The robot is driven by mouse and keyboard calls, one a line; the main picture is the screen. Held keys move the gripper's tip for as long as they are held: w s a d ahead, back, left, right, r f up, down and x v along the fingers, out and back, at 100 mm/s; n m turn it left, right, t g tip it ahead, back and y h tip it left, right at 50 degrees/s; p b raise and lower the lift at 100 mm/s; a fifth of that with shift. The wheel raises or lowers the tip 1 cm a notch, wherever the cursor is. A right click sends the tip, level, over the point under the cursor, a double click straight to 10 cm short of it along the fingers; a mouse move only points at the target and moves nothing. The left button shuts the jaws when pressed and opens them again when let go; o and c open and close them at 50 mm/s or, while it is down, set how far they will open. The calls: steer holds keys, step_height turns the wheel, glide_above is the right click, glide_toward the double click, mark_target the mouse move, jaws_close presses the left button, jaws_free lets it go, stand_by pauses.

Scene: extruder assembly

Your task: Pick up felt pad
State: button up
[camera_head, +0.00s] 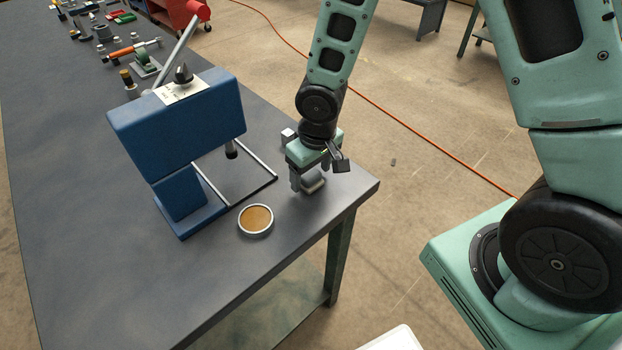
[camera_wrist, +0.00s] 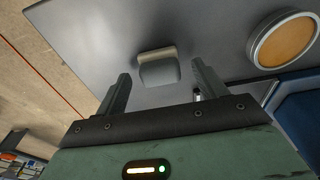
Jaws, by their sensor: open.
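A small grey block with a beige edge, which looks to be the felt pad (camera_wrist: 160,72), lies on the dark table near its right corner. In the head view the pad (camera_head: 314,184) shows just below my gripper (camera_head: 308,175), partly hidden by the fingers. My gripper points down, and its fingers are open. In the wrist view the pad appears between the two fingertips of my gripper (camera_wrist: 161,74), with a gap on each side. I see no contact between fingers and pad.
A round tin with an orange-brown fill (camera_head: 256,220) stands on the table, left of my gripper. A blue press (camera_head: 185,130) with a metal rod frame (camera_head: 243,190) stands behind it. The table's right corner (camera_head: 377,183) is close. Several tools lie at the far left.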

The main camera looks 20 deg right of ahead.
mark_target(311, 174)
steer(key=shift+f, duration=0.55)
steer(key=c, duration=1.1)
steer(key=shift+o, duration=0.2)
steer(key=shift+r, duration=0.1)
step_height(311, 174, up, 10)
steer(key=shift+f+p, duration=0.1)
steer(key=shift+p, duration=0.65)
